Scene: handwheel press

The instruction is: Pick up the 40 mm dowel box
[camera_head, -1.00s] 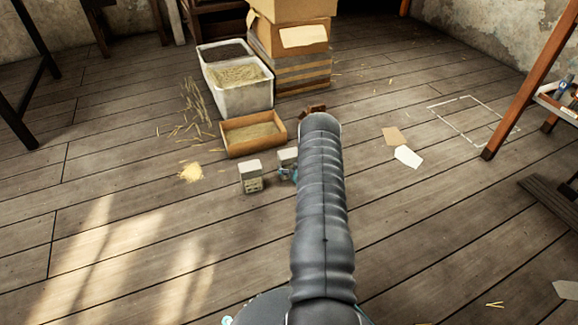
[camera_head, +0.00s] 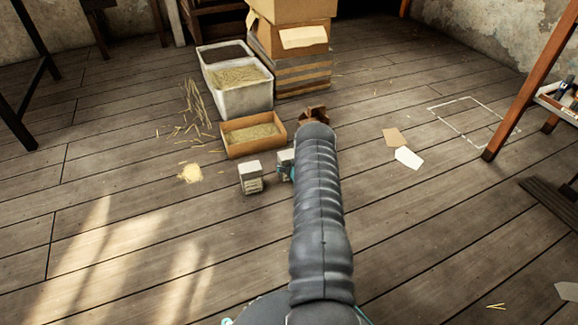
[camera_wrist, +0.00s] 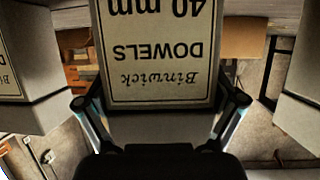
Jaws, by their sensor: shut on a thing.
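The 40 mm dowel box (camera_wrist: 158,60) is a pale box with a cream label reading "Binwick DOWELS 40 mm", upside down in the wrist view. My gripper (camera_wrist: 160,104) is shut on it, one finger on each side. In the head view the held box (camera_head: 285,158) is mostly hidden behind my arm, with a bit of teal finger beside it. I cannot tell whether it touches the floor.
A similar pale box (camera_head: 250,178) stands close by on the left. The wrist view shows grey boxes at left (camera_wrist: 38,75) and right (camera_wrist: 302,85). An orange tray (camera_head: 232,152), a white bin (camera_head: 247,99) and stacked cartons (camera_head: 290,40) stand behind. The left foreground floor is clear.

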